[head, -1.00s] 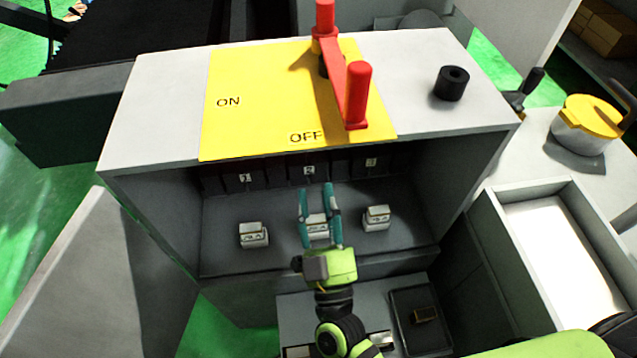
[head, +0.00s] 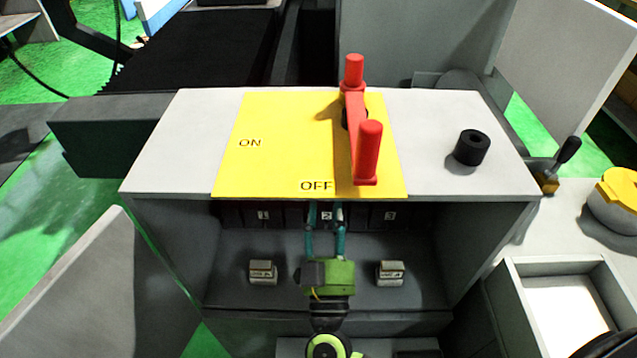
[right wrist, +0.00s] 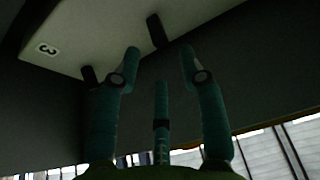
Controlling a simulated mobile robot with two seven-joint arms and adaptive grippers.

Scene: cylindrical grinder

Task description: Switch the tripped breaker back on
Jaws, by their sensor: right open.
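The breakers sit in a dark row at the back of the open cabinet (head: 480,215), labelled 1 (head: 263,215), 2 (head: 326,216) and 3 (head: 390,215). Their positions are too small and dark to tell. My right gripper (head: 326,206) is open and empty inside the cabinet, its teal fingers on either side of label 2. In the right wrist view, the open fingers (right wrist: 160,57) are just below a pale panel with a label 3 (right wrist: 47,49) and two dark pegs, one at the left (right wrist: 88,76) and one farther up (right wrist: 155,30). Contact cannot be told. My left gripper is out of view.
A red handle (head: 367,155) stands on the yellow ON/OFF plate (head: 270,120) on the cabinet top, near OFF. A black knob (head: 472,148) is right of it. Small labelled blocks stand on the cabinet floor at left (head: 262,271) and right (head: 391,272).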

